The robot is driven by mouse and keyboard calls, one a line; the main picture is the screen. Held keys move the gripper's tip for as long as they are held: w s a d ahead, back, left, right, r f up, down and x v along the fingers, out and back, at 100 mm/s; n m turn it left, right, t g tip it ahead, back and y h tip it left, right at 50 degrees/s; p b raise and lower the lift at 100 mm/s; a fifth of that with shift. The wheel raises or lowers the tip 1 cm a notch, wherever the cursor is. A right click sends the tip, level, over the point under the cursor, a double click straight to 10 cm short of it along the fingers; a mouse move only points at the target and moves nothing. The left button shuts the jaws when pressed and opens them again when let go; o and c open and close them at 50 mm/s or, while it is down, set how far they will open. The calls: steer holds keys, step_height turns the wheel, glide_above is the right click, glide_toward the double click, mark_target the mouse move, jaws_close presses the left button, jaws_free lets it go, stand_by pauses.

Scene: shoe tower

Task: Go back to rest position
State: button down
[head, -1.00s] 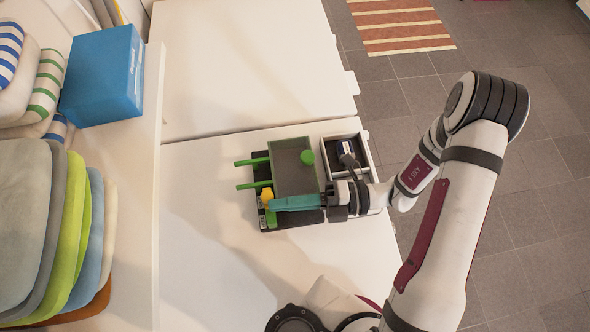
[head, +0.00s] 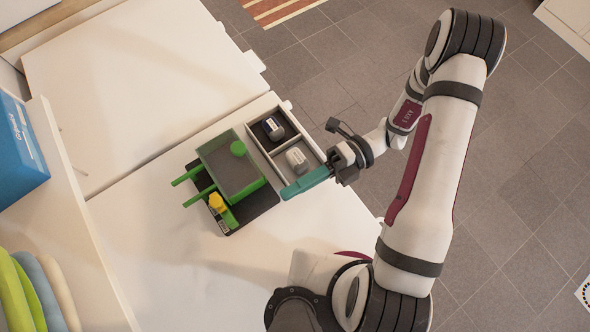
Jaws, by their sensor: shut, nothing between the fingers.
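My gripper (head: 306,182) has teal fingers pressed together with nothing between them. It is above the table's right part, at the lower right edge of a grey two-compartment tray (head: 287,105). One compartment holds a dark item with a white label (head: 272,127); the other holds a light grey item (head: 297,159). Left of the tray is a green-edged grey box (head: 230,167) with a green knob and two green rods, on a black base (head: 262,203). A yellow and green piece (head: 217,203) stands at the base's lower left.
The white table (head: 150,250) is clear left of and below the black base. A shelf at the left holds a blue box (head: 20,150) and several cushions (head: 35,290). Tiled floor lies to the right, beyond the table edge.

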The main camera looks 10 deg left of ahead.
stand_by(0.3)
steer(key=s+d+r+n+t+h, duration=0.2)
steer(key=d+r+n+t+h, duration=0.3)
steer(key=n, duration=0.7)
steer(key=s+d+r+n+t+h, duration=0.2)
steer(key=d+r+n+t+h, duration=0.3)
steer(key=n, duration=0.7)
steer(key=shift+d+r+n+t+h, duration=0.15)
steer(key=shift+r+n+t+h, duration=0.15)
steer(key=shift+r+t+h, duration=0.6)
steer(key=shift+r+g, duration=0.2)
steer(key=shift+g, duration=0.1)
